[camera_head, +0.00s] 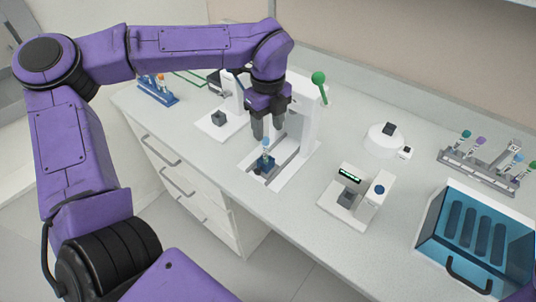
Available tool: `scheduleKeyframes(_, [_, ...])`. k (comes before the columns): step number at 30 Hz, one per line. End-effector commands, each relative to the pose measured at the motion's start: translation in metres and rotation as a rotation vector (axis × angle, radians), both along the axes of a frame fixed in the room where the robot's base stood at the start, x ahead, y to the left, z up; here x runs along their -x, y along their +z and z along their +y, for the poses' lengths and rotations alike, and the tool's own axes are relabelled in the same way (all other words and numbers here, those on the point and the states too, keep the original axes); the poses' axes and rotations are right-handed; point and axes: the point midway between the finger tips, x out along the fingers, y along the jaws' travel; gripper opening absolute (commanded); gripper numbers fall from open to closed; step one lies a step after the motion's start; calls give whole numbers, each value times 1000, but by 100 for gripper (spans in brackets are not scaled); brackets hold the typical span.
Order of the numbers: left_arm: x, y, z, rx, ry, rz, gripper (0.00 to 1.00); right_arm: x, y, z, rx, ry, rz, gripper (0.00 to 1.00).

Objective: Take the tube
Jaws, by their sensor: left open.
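The tube (266,147), with a light blue cap, stands upright in a small dark blue holder (263,161) on the base of a white track device (293,163). My left gripper (267,134) points down just above the tube, with its dark fingers apart and the cap just below and between them. I cannot tell whether the fingers touch the cap. My right gripper does not show.
A white post with a green-knobbed lever (319,79) stands close to the right of my left gripper. A blue rack (157,90) is at the back left. A display device (348,197), a grey tube rack (480,164) and a blue-lidded box (475,240) stand to the right.

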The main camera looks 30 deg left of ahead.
Motion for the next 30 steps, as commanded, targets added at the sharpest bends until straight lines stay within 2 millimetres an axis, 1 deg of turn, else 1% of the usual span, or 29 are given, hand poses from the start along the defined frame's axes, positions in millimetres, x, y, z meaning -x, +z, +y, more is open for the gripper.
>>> scheduleKeyframes(5, [3, -18, 1, 1, -1, 3, 51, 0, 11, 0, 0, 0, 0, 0])
scheduleKeyframes(9, [7, -44, 1, 2, -3, 5, 51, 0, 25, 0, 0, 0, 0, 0])
scheduleKeyframes(12, [6, -59, 1, 1, -3, 3, 51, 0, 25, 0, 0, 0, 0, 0])
scheduleKeyframes(15, [5, -64, 0, 2, -3, 1, 51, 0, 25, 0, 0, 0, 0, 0])
scheduleKeyframes(20, [5, -65, 0, 1, -4, -1, 51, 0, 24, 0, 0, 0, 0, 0])
scheduleKeyframes(21, [5, -65, 0, 1, -4, -1, 38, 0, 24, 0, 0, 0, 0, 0])
scheduleKeyframes(23, [5, -65, 0, 1, -4, -1, 19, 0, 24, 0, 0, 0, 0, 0])
scheduleKeyframes(24, [5, -65, 0, 1, -4, -1, 6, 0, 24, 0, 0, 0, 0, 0])
scheduleKeyframes(25, [5, -65, 0, 1, -4, -1, 3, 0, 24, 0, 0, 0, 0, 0])
scheduleKeyframes(30, [5, -64, 0, 1, -5, -1, 3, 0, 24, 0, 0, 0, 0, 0])
